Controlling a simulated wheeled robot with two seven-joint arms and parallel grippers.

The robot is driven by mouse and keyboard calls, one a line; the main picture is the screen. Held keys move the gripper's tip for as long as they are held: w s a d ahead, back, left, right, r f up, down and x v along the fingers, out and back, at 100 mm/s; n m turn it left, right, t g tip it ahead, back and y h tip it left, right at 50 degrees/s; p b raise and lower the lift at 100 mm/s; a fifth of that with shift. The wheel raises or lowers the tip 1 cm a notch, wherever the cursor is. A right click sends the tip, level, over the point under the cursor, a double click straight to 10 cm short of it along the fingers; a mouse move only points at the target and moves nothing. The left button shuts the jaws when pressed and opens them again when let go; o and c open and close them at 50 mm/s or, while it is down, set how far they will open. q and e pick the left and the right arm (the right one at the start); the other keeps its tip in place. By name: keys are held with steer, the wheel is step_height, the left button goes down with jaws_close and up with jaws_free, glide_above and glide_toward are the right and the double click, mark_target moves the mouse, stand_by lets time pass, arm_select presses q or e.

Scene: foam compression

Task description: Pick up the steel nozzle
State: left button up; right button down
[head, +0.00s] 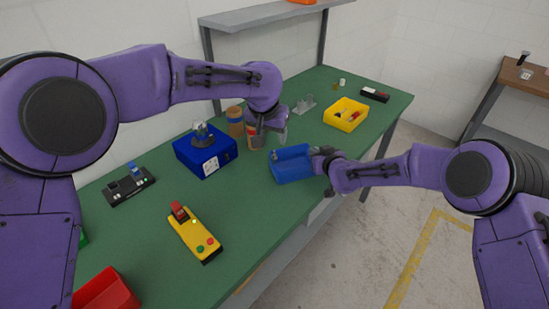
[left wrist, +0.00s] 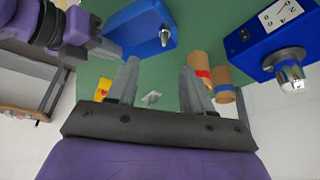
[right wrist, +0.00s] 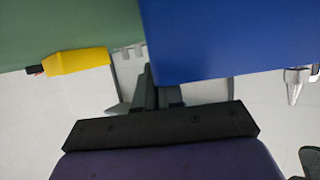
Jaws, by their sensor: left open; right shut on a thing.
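In the left wrist view, a small silvery piece, which looks like the steel nozzle (left wrist: 164,36), lies inside a blue bin (left wrist: 120,22). The blue bin also shows in the head view (head: 290,174), at the table's front edge; the nozzle cannot be made out there. My right gripper (head: 322,158) is shut on the bin's right side. In the right wrist view its fingers (right wrist: 155,90) meet the blue wall. My left gripper (head: 268,138) is open and empty, pointing down above the table, left of the bin. Its spread fingers (left wrist: 155,82) show in the left wrist view.
A blue machine (head: 206,152) with a metal top part and brown rolls (head: 235,122) stand left of and behind my left gripper. A yellow bin (head: 345,115) stands further back right. A yellow control box (head: 195,232) lies in front. Green table is clear between them.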

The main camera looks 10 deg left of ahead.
mark_target(275, 154)
arm_select(q)
steer(key=x, duration=1.1)
steer(key=shift+a+f, duration=0.3)
steer(key=shift+f, duration=0.1)
steer(key=shift+s, duration=0.1)
jaws_close()
